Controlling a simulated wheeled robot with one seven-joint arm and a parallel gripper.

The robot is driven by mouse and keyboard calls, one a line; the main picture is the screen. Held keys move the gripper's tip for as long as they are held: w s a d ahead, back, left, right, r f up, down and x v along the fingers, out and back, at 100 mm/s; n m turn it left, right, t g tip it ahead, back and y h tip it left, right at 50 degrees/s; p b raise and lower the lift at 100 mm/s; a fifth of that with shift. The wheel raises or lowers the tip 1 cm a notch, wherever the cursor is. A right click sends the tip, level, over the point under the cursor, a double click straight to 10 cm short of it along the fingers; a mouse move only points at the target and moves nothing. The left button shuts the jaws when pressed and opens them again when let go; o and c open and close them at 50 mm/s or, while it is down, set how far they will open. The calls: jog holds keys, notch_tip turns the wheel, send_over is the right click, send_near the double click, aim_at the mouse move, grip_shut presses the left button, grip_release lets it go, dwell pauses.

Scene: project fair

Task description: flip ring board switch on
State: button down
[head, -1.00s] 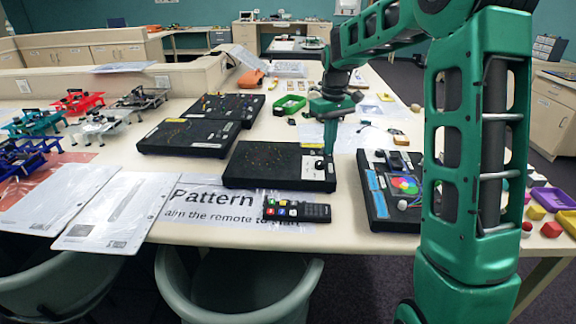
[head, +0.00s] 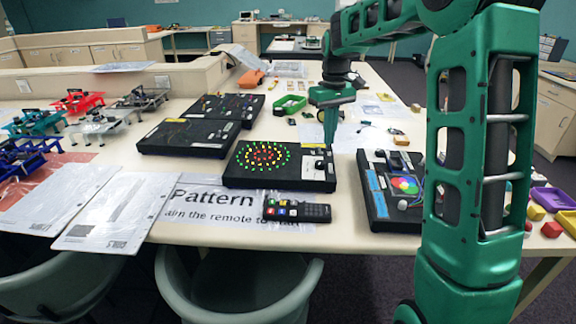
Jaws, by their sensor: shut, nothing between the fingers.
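The ring board (head: 240,180) is a flat black box in the middle of the table. Rings of small green, yellow and red lights are lit on its top. A white switch plate (head: 318,165) sits at its right end; the switch lever itself is too small to make out. My gripper (head: 329,146) is green, points down and is shut and empty. Its tips are just above and behind the switch plate, near the board's back right corner. I cannot tell whether they touch the board.
A remote control (head: 297,210) lies on the Pattern sheet in front. Another black board with a colour wheel (head: 403,185) stands to the right. Two more black boards (head: 186,150) are behind left. A green tray (head: 289,105) stands further back.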

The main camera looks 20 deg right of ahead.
jog(key=shift+s+d+r, duration=0.1)
jog(key=shift+d+r, duration=0.05)
jog(key=shift+r, duration=1.7)
jog(key=s+d+f+m, duration=0.1)
jog(key=s+m, duration=0.1)
jog(key=s, duration=0.8)
jog(key=s+d+f+m, duration=0.1)
jog(key=s+m, duration=0.1)
jog(key=s, duration=0.8)
jog(key=s+d+f+m, duration=0.1)
jog(key=s+d+m, duration=0.1)
jog(key=s, duration=0.9)
jog(key=shift+f, duration=0.35)
jog(key=s+a+f+m, duration=0.1)
jog(key=s+f, duration=0.3)
jog(key=s, duration=0.3)
jog(key=shift+s+a+m, duration=0.3)
jog(key=shift+s+m, duration=0.1)
